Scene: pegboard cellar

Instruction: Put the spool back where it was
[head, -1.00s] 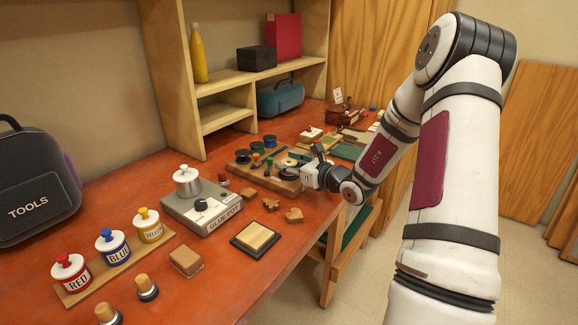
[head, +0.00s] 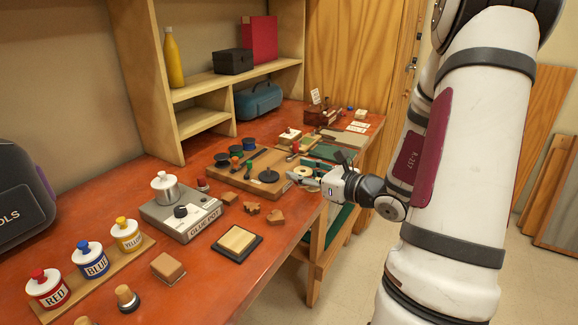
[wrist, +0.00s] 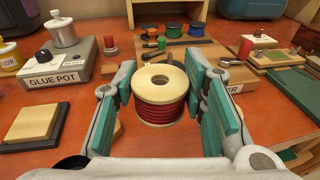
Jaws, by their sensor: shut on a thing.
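The spool (wrist: 160,94), with pale wooden flanges and dark red winding, is upright between my gripper's (wrist: 164,110) teal pads in the wrist view. My gripper (head: 308,178) is shut on it. In the head view the spool (head: 303,172) is small and partly hidden by the fingers, just right of the wooden board (head: 232,179). The board carries a black disc (head: 268,176), tools and several dark or coloured round pieces along its back. In the wrist view the spool covers part of the board.
The glue pot (head: 180,216) stands left of the board, with small wooden blocks (head: 251,209) in front. A framed pad (head: 237,241) lies near the front edge. Green mats and small items (head: 325,152) crowd the bench behind my gripper. Shelves (head: 200,122) stand at the back.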

